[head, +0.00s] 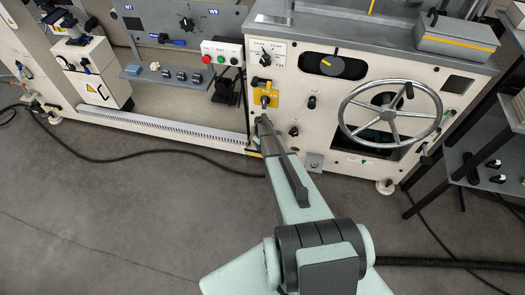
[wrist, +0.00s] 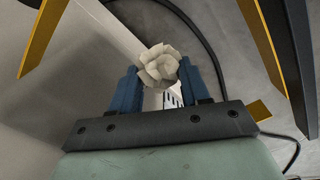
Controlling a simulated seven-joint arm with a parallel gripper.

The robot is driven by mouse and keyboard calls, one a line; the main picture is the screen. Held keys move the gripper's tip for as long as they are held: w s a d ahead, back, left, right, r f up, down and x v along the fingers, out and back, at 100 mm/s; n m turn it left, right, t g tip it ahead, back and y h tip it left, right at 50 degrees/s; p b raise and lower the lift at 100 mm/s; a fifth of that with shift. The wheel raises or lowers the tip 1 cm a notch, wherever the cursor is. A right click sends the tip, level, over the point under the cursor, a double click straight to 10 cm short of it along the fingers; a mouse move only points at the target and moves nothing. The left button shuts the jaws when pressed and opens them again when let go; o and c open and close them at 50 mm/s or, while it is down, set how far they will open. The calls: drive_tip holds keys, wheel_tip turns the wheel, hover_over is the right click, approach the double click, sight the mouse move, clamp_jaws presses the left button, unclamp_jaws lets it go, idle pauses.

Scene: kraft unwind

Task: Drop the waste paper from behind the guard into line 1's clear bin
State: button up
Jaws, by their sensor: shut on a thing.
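The waste paper (wrist: 160,64) is a crumpled, off-white ball in the wrist view. My gripper (wrist: 158,78) has its two blue fingers closed on either side of it and holds it at their tips. In the head view my arm reaches up to the front of the cream machine (head: 290,100); the fingers and the held paper cannot be made out there. I cannot make out line 1's clear bin in either view. Yellow bars (wrist: 40,40) stand left and right of the gripper in the wrist view; I cannot tell whether they belong to the guard.
A spoked handwheel (head: 390,113) projects from the machine right of my arm. A grey shelf (head: 170,78) with small parts is to the left. A dark rack (head: 480,150) stands at the far right. Black cable (head: 110,158) crosses the otherwise open floor (head: 100,215).

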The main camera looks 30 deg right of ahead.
drive_tip(key=shift+f, duration=2.25)
drive_tip(key=shift+f, duration=0.6)
drive_tip(key=o, duration=1)
drive_tip(key=shift+s+a+f, duration=0.1)
wheel_tip(320, 180, up, 13)
drive_tip(key=shift+r, duration=0.2)
drive_tip(key=shift+a, duration=0.1)
